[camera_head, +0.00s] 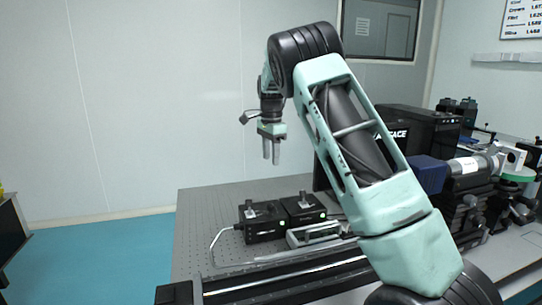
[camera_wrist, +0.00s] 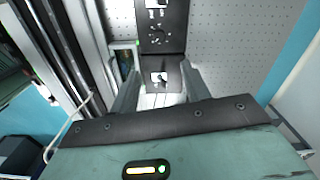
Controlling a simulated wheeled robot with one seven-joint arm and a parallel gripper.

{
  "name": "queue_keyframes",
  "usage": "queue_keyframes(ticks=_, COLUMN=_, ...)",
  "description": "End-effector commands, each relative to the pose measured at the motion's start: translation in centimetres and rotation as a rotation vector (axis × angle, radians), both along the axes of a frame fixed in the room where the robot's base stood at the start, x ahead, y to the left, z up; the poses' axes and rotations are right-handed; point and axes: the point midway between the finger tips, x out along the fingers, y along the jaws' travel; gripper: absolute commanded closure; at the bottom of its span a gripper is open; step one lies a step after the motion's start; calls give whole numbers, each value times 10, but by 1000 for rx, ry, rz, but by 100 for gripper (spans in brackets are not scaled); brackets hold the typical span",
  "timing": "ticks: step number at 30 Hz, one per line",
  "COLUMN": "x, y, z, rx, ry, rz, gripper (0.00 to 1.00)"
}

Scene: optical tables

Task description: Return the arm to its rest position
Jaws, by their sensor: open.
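My arm is raised and bent over the optical table (camera_head: 200,225) in the head view. My gripper (camera_head: 271,160) hangs from the wrist with its fingers pointing down, well above the table top. The fingers are apart with nothing between them. In the wrist view my gripper (camera_wrist: 160,88) shows a finger on each side. Black boxes with knobs on top (camera_wrist: 160,75) lie below, beyond the fingertips. The same kind of black boxes (camera_head: 265,223) stand on the table under the gripper in the head view. Part of the table behind my arm is hidden.
A large black case (camera_head: 425,135) and an optical assembly with a blue-and-white barrel (camera_head: 460,168) stand on the right. A dark rail (camera_head: 290,280) runs along the table's near side. A bent cable (camera_head: 214,245) lies on the table. Teal floor (camera_head: 95,255) is open at left.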

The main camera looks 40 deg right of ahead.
Motion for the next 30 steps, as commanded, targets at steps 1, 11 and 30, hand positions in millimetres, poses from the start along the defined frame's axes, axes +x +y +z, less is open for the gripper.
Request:
queue_keyframes(ticks=1, x=0, y=0, z=2, rx=0, ry=0, rz=0, gripper=53)
queue_keyframes(ticks=11, x=0, y=0, z=2, rx=0, ry=0, rz=0, gripper=53)
queue_keyframes(ticks=30, x=-33, y=197, z=-8, rx=121, ry=-54, rz=673, gripper=53)
